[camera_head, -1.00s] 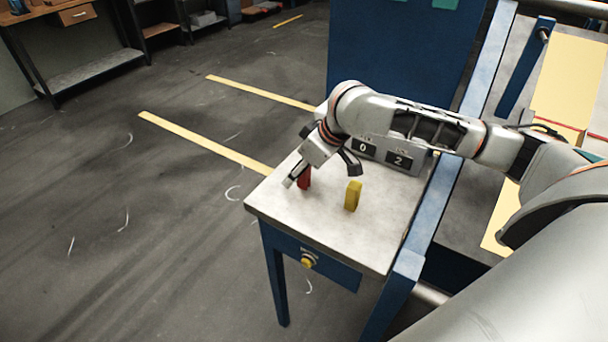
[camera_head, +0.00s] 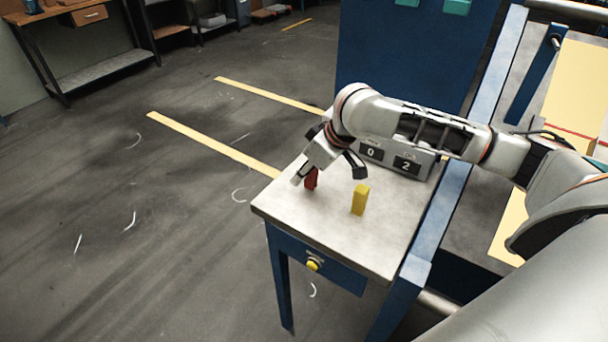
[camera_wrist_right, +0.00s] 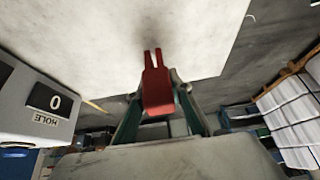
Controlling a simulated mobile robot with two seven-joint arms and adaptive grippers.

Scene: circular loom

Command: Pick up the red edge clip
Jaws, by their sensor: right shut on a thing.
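The red edge clip (camera_head: 311,179) is at the back left of the small table, partly hidden by my right gripper (camera_head: 328,172) in the head view. In the right wrist view the clip (camera_wrist_right: 157,90) shows whole, a red block with two thin prongs pointing at the pale table top. My right gripper (camera_wrist_right: 160,101) is shut on it, with a finger on each side. I cannot tell whether the prongs touch the table. My left gripper is not in view.
A yellow block (camera_head: 360,199) stands upright on the table (camera_head: 330,236), right of the red clip. A grey counter box (camera_head: 405,160) reading 0 and 2 stands behind it. A blue frame (camera_head: 432,240) runs along the table's right side. The table's front is clear.

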